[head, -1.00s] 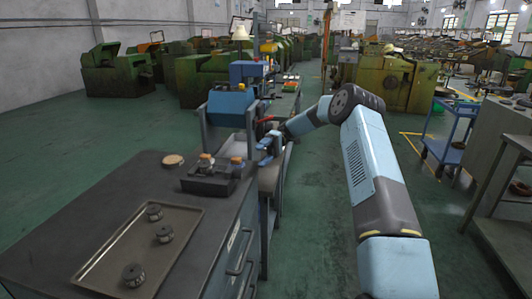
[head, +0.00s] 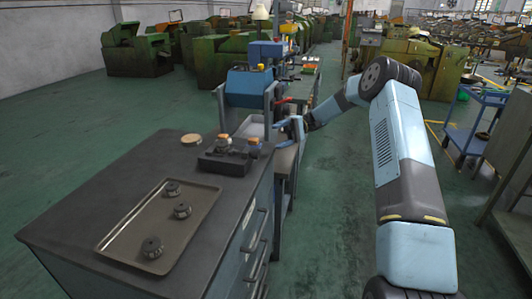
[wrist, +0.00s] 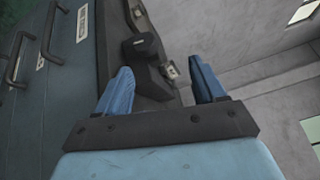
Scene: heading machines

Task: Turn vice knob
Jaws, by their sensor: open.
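A dark block-like fixture, which looks like the vice (head: 222,162), sits at the far right corner of the cabinet top. My gripper (head: 290,131) is open and empty, just right of the vice beyond the cabinet's edge. In the wrist view my blue fingers (wrist: 160,88) are spread wide, with the dark vice (wrist: 152,82) showing between and beyond them. Neither finger visibly touches it.
A tray (head: 125,243) with three dark round metal parts lies on the cabinet top (head: 95,205). A tan disc (head: 191,139) lies behind it. A blue machine (head: 250,88) stands beyond. Cabinet drawer handles (head: 258,232) project on the right.

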